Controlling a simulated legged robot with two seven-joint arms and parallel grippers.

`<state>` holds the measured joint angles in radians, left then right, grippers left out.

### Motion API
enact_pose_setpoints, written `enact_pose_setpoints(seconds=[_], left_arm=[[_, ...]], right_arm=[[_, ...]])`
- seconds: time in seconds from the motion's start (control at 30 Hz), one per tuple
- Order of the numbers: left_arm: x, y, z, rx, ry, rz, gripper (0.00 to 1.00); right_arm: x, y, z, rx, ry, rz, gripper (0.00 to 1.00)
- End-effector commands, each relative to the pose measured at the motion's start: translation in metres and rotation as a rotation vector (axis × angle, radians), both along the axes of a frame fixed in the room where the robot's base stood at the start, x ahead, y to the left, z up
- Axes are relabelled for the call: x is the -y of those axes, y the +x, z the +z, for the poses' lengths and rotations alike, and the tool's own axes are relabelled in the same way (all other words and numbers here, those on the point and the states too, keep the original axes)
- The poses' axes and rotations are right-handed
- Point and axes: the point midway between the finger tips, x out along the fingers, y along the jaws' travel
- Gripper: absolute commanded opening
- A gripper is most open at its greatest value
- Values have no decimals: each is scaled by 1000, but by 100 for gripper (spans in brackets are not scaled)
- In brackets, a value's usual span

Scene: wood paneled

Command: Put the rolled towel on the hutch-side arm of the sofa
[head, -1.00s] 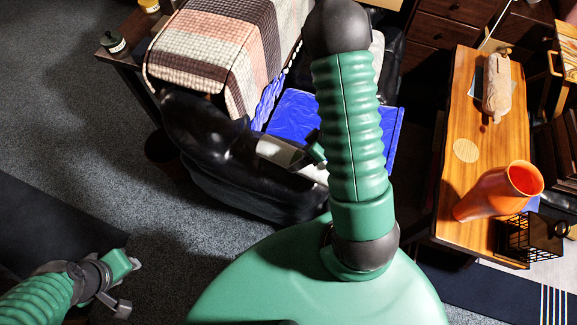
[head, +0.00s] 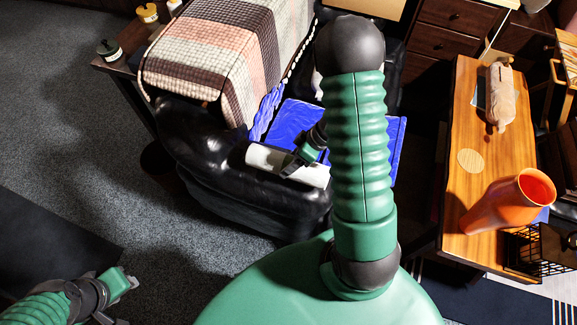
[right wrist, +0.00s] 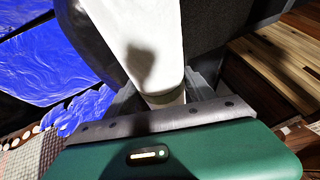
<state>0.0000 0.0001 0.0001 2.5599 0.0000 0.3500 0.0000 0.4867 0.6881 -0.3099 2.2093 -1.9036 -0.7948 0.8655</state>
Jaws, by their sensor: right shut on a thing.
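The rolled towel (head: 262,157) is a white roll in the head view, over the near black arm (head: 235,170) of the sofa, by the blue seat. I cannot tell whether it touches the arm. My right gripper (head: 297,163) is shut around the towel's middle. In the right wrist view the white towel (right wrist: 140,35) runs up from between the fingers (right wrist: 165,95). My right forearm hides part of the sofa. My left gripper (head: 118,300) is low at the left, far from the towel; its fingers are unclear.
A checked blanket (head: 205,55) covers the sofa's back. A side table (head: 130,72) with small jars stands behind it. Carpet (head: 70,130) is clear at left.

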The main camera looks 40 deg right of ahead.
Motion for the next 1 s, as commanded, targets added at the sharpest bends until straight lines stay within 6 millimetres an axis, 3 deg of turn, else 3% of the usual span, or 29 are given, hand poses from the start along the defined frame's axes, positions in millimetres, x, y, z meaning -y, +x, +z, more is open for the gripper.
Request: enact_pose_setpoints(seconds=[0.07,0.13,0.23,0.53,0.57,0.6,0.73,1.0], left_arm=[[0,0,-2,0,0,0,36],[0,0,-16,1,0,0,36],[0,0,-23,-1,0,0,36],[0,0,-20,0,0,0,36],[0,0,-20,0,0,0,36],[0,0,-20,0,0,0,36],[0,0,-20,0,0,0,36],[0,0,-20,0,0,0,36]], right_arm=[[-2,11,-2,3,-1,3,12],[-1,10,-22,-2,2,-2,12],[-1,11,-38,1,1,0,12],[-1,10,-37,1,0,0,12],[-1,10,-38,0,-1,0,64],[-1,10,-38,1,0,-1,69],[-1,10,-37,1,0,-1,85],[-1,10,-37,2,-1,0,85]])
